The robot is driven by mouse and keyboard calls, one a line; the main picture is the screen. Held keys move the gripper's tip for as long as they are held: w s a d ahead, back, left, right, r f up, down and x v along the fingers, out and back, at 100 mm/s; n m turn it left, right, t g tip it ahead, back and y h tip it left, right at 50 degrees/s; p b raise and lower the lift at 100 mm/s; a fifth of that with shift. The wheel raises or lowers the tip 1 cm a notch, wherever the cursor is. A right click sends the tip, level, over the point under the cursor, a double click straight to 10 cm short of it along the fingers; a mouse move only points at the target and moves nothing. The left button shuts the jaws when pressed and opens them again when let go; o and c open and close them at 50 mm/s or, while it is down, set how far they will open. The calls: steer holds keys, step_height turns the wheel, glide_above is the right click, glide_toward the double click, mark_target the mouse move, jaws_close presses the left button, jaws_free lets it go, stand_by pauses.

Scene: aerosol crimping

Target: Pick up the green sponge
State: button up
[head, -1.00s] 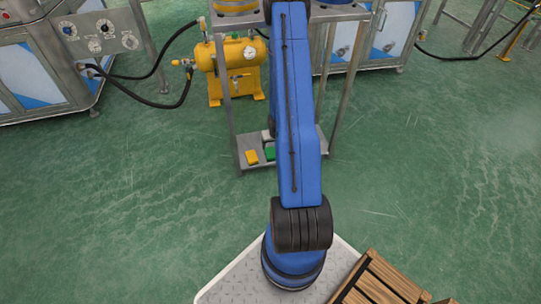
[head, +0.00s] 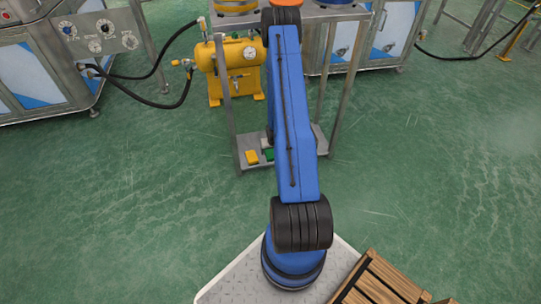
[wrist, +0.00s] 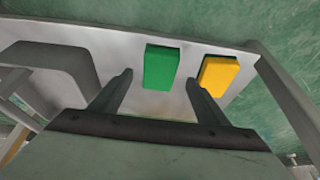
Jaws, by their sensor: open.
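The green sponge (wrist: 161,68) lies on the metal lower shelf (wrist: 180,105) in the wrist view, ahead of my gripper. In the head view a small part of the green sponge (head: 268,155) shows beside my blue arm, which hides the rest. My gripper (wrist: 162,83) is open and empty in the wrist view. Its two fingers point towards the shelf, and the sponge appears between and beyond their tips. In the head view my gripper is hidden behind my arm.
A yellow sponge (wrist: 220,75) lies right of the green one, close to the right finger. A grey block-like object (wrist: 50,65) stands to the left. Shelf legs (head: 230,115) and the upper shelf (head: 335,14) frame the space. A yellow compressor tank (head: 235,60) stands behind.

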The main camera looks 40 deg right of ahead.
steer(key=x, duration=0.4)
steer(key=shift+w+d+f, duration=0.1)
steer(key=shift+w+f, duration=0.05)
steer(key=shift+f, duration=0.05)
steer(key=c, duration=1.2)
steer(key=shift+r, duration=0.15)
step_height(320, 180, up, 10)
